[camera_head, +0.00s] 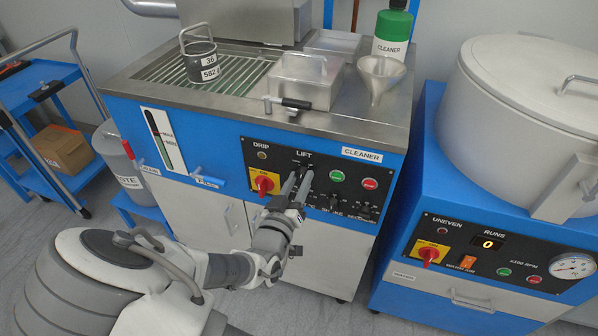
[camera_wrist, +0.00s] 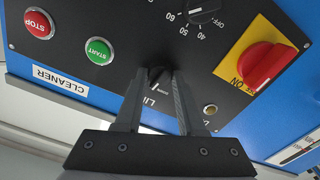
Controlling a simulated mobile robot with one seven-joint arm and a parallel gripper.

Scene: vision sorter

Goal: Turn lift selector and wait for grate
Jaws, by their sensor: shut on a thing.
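The cleaner's black panel carries the lift selector, a small black knob (camera_wrist: 157,74) under the LIFT label (camera_head: 304,154). My gripper (camera_head: 300,176) reaches up to the panel; in the wrist view my gripper (camera_wrist: 166,78) has its two fingers on either side of the knob, shut on it. The fingers hide much of the knob and its marks. The grate (camera_head: 158,75) is a slatted greenish rack in the cleaner's steel top, level with the tank opening.
A red-on-yellow main switch (camera_head: 264,184) is left of the selector, and green start (camera_head: 337,176) and red stop (camera_head: 370,184) buttons are right. A DRIP lamp (camera_head: 262,155) is nearby. A white round machine (camera_head: 525,90) stands to the right.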

